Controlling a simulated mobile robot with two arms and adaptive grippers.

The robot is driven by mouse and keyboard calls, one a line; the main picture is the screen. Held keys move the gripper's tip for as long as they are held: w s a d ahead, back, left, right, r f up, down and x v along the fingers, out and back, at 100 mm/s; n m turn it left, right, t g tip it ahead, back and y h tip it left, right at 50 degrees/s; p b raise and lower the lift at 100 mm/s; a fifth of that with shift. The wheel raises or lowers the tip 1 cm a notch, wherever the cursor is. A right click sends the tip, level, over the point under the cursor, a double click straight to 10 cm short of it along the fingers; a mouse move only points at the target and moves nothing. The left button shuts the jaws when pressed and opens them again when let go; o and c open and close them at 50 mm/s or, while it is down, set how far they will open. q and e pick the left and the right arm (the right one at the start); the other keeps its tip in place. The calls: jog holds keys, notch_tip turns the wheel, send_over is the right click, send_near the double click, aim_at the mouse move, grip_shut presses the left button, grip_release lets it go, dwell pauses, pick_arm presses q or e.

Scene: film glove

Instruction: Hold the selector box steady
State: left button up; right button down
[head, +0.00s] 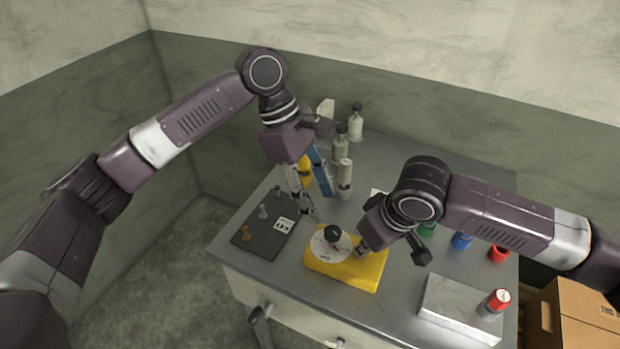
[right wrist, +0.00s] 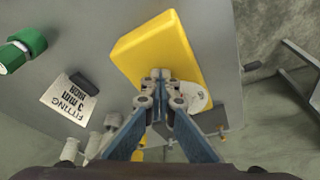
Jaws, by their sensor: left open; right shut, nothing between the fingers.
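The yellow selector box (head: 345,272) sits near the front edge of the grey table. A white dial disc with a black knob (head: 333,234) is on its top. My right gripper (head: 363,251) is shut and empty, with its fingertips at the right part of the box. In the right wrist view the shut fingertips (right wrist: 156,75) overlap the yellow box (right wrist: 155,45) and partly hide the dial (right wrist: 195,97); I cannot tell whether they touch. My left gripper (head: 309,208) is open and points down behind and left of the box, apart from it.
A dark mat (head: 262,246) with small fittings lies left of the box. Several bottles (head: 356,123) stand at the back. Green, blue (head: 462,240) and red items stand at the right. A metal block (head: 455,310) is at front right, beside a red-topped item (head: 498,300).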

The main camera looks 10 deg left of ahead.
pick_arm(q)
jog(key=shift+v, duration=2.1)
jog(key=m+t+y, duration=0.1)
jog(key=m+t, duration=0.3)
jog(key=m, duration=2)
send_near(332, 231)
jog(key=x, duration=0.8)
jog(key=shift+d+f, duration=0.1)
jog(key=shift+f, duration=0.2)
jog(key=shift+c, duration=0.2)
jog(key=c, duration=1.1)
